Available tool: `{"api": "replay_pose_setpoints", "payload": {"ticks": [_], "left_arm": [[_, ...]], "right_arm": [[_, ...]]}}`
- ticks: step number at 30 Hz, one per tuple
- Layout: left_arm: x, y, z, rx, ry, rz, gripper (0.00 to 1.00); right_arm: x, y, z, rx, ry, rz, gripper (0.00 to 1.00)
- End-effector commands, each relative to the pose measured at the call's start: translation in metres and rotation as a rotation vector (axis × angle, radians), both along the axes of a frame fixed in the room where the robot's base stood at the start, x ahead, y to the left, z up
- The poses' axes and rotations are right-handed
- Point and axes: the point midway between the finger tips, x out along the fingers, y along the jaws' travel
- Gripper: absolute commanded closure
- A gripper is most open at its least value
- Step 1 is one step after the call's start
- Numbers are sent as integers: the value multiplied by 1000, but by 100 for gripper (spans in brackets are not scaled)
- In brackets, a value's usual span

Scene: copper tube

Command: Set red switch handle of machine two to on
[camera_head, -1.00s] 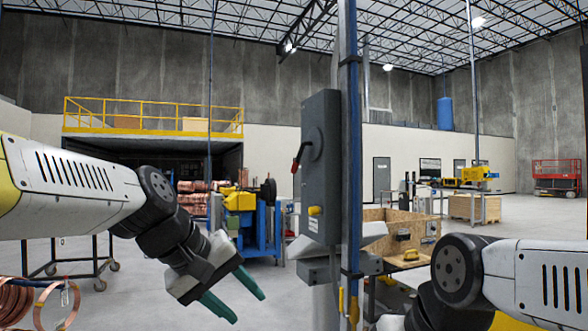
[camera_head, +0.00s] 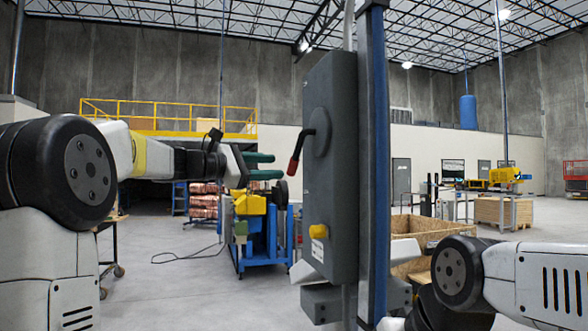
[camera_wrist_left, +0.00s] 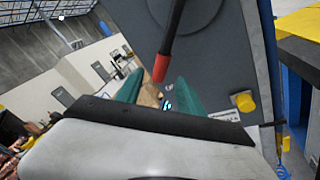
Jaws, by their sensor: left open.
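The red switch handle (camera_head: 296,158) hangs from a black lever on the round hub of a grey switch box (camera_head: 330,180). It slants down to the left. My left gripper (camera_head: 272,166) is open, with its green fingers pointing right, just left of the handle in the head view. In the left wrist view, the handle's red end (camera_wrist_left: 162,68) shows near the gap between the green fingers (camera_wrist_left: 158,94), with no clear grip on it. The right arm shows at the lower right; its gripper fingers are out of view.
The box is fixed to a post (camera_head: 375,170) with a blue strip. A yellow knob (camera_head: 319,231) sticks out low on the box. A blue machine (camera_head: 262,235) stands behind, and a wooden crate (camera_head: 425,232) is right of the post. Open floor lies to the left.

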Motion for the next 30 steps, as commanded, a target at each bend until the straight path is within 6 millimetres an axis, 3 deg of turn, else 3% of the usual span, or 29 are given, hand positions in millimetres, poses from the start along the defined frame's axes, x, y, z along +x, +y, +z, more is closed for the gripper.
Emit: {"api": "replay_pose_setpoints", "payload": {"ticks": [13,26,30], "left_arm": [[35,-54,0,1,-2,-3,55],[41,-63,0,2,-1,-1,55],[41,-63,0,2,-1,-1,82]], "right_arm": [[0,0,0,0,0,0,65],[0,0,0,0,0,0,65],[0,0,0,0,0,0,65]]}}
